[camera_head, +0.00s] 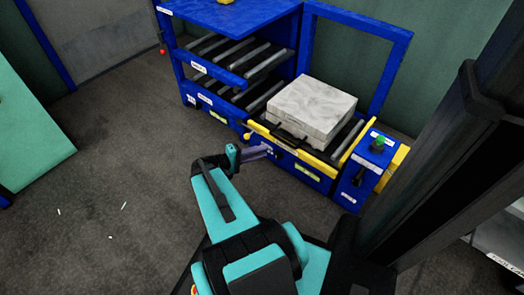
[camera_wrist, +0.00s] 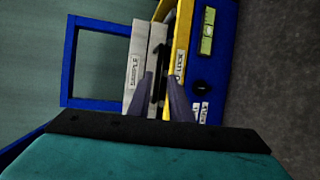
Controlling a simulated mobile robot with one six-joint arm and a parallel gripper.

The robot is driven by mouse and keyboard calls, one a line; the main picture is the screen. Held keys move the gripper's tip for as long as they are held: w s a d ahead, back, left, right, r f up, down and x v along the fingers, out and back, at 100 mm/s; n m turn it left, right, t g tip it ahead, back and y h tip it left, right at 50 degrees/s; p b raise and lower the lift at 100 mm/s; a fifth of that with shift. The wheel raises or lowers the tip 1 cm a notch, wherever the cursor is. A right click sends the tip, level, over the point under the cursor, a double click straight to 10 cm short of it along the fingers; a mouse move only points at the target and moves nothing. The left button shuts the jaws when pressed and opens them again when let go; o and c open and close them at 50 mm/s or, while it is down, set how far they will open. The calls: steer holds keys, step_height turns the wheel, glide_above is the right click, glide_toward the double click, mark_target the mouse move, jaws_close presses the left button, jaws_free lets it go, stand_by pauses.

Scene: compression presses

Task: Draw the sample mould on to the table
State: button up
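The sample mould (camera_head: 312,103) is a pale grey, slab-like block lying flat on rollers in the blue roller table (camera_head: 312,172). A dark handle (camera_head: 290,138) sticks out from its front side. In the wrist view, which is turned sideways, the mould (camera_wrist: 136,50) shows a "SAMPLE" label and the black handle (camera_wrist: 157,70). My gripper (camera_head: 262,152) is in front of the table's yellow edge, short of the handle. In the wrist view its purple fingers (camera_wrist: 161,80) stand apart, with the handle beyond and between their tips. Nothing is held.
A yellow bar (camera_wrist: 181,40) runs along the table's front edge. A blue control box (camera_head: 367,165) with a green knob stands at the right. A blue rack (camera_head: 235,75) with roller shelves stands at the left.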

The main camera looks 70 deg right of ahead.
steer(key=shift+r, duration=0.1)
steer(key=w+a+r+n+t+y+p, duration=0.25)
steer(key=a+r+p, duration=0.35)
steer(key=a+p, duration=0.7)
steer(key=w+a+r+n+t+y+p, duration=0.15)
steer(key=w+a+r+y+p, duration=0.35)
steer(key=a+p, duration=0.9)
steer(key=s+a+r+n+y+p, duration=0.1)
steer(key=a+r+p, duration=0.5)
steer(key=a+p, duration=0.1)
steer(key=s+a+r+n+y+p, duration=0.1)
steer(key=a+r+y+p, duration=0.1)
steer(key=a+r+p, duration=0.4)
steer(key=s+a+r+y+p, duration=0.1)
steer(key=a+r+y+p, duration=0.1)
steer(key=a+r+p, duration=0.4)
steer(key=shift+a+r+n+t+p, duration=0.2)
steer(key=shift+a+p, duration=0.7)
steer(key=shift+p, duration=0.6)
steer(key=shift+a+r+n+t+p, duration=0.1)
steer(key=shift+a+n+p, duration=0.1)
steer(key=shift+a+p, duration=1)
steer(key=shift+d+p, duration=0.25)
steer(key=shift+p, duration=0.05)
